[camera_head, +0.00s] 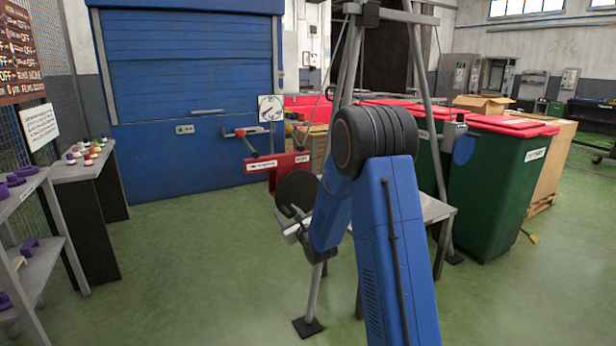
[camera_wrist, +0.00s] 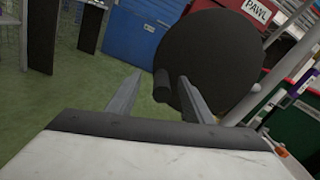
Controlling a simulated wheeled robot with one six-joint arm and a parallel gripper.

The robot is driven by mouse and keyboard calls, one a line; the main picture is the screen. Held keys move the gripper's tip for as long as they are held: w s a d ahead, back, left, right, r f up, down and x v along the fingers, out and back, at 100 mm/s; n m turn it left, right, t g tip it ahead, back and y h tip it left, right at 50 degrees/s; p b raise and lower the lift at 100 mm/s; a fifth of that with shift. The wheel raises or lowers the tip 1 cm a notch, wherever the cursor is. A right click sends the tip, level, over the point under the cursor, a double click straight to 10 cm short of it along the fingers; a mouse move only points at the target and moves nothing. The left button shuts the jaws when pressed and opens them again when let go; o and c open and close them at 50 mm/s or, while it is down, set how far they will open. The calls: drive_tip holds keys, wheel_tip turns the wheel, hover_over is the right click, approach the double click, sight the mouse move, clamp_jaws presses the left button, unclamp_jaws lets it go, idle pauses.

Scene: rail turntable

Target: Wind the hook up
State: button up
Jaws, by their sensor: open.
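A dark round disc (camera_wrist: 212,60) with a short black peg handle (camera_wrist: 161,86) fills the upper middle of the wrist view. My gripper (camera_wrist: 161,77) is open, and the peg shows between its two fingers; I cannot tell whether they touch it. In the head view the disc (camera_head: 297,191) is at the front of a red housing (camera_head: 262,178) with white labels. My gripper (camera_head: 297,228) is just below the disc, partly hidden by my arm. A "PAWL" label (camera_wrist: 257,7) shows above the disc. I cannot make out the hook.
A metal frame with slanting legs (camera_head: 427,95) stands around the red housing, with a foot (camera_head: 308,327) on the floor. A grey bench (camera_head: 436,210) is behind my arm. Green bins (camera_head: 490,185) stand right, shelves (camera_head: 40,265) left. The green floor at left centre is free.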

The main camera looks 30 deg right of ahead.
drive_tip(key=shift+s+d, duration=0.2)
drive_tip(key=shift+s, duration=3.65)
drive_tip(key=n, duration=0.4)
drive_tip(key=shift+s+n, duration=0.2)
drive_tip(key=shift+n, duration=0.2)
drive_tip(key=n, duration=0.5)
drive_tip(key=shift+s+d, duration=0.1)
drive_tip(key=shift+s, duration=0.2)
drive_tip(key=shift+w+f+n, duration=0.1)
drive_tip(key=shift+w+n, duration=2.2)
drive_tip(key=shift+n, duration=0.4)
drive_tip(key=shift+w+n, duration=2.25)
drive_tip(key=shift+n, duration=0.45)
drive_tip(key=shift+c, duration=0.4)
